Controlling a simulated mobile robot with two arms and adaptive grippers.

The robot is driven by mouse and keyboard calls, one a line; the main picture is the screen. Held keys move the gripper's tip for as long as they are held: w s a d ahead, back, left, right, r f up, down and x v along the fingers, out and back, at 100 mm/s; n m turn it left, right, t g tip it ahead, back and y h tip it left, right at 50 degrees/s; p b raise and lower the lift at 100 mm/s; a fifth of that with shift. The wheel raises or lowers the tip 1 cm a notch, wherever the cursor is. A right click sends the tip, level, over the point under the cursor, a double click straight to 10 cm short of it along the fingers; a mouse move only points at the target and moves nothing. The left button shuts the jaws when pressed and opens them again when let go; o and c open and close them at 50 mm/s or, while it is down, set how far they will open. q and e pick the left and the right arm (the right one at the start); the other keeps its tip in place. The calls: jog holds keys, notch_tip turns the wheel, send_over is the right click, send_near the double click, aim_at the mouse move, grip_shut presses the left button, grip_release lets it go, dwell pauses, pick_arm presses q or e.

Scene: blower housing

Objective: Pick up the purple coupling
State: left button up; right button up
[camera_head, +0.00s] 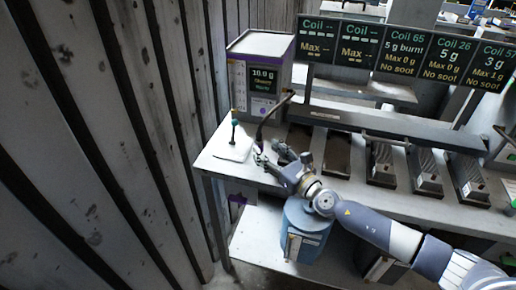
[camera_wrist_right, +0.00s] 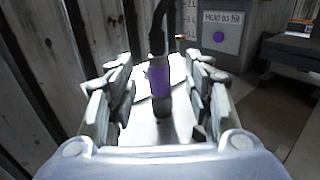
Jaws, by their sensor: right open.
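The purple coupling (camera_wrist_right: 160,81) shows in the right wrist view as a purple band on a dark upright cylinder, below a black hose (camera_wrist_right: 157,35). It stands between the two fingers of my right gripper (camera_wrist_right: 160,92), with a visible gap on each side. In the head view my right gripper (camera_head: 268,154) is open at the left end of the bench, beside the lower end of the black hose (camera_head: 268,119). The coupling is too small to make out clearly there. My left gripper is not in view.
A grey dispenser box (camera_head: 259,75) with a display stands behind the gripper. Several dark trays with metal blocks (camera_head: 380,163) line the bench (camera_head: 219,160) to the right. A blue canister (camera_head: 303,232) stands below.

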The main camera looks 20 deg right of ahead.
aim_at(260, 136)
jog(key=shift+x, duration=2.05)
jog(key=shift+w+a+f, duration=0.15)
jog(key=shift+w+a, duration=0.05)
jog(key=shift+w, duration=0.25)
jog(key=c, duration=0.3)
grip_shut()
notch_tip(260, 136, up, 4)
jog(key=p, duration=0.2)
jog(key=shift+f+p, duration=0.2)
jog(key=shift+p, duration=0.15)
jog(key=shift+s+r+p, duration=0.25)
jog(key=shift+s+p, duration=0.1)
jog(key=shift+s, duration=0.05)
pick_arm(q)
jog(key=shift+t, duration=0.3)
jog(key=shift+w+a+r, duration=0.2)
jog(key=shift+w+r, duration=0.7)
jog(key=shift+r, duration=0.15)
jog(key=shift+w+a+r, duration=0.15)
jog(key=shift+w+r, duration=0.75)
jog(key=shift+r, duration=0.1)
pick_arm(e)
jog(key=s+a+r, duration=0.1)
jog(key=s, duration=1.4)
jog(key=shift+s, duration=0.2)
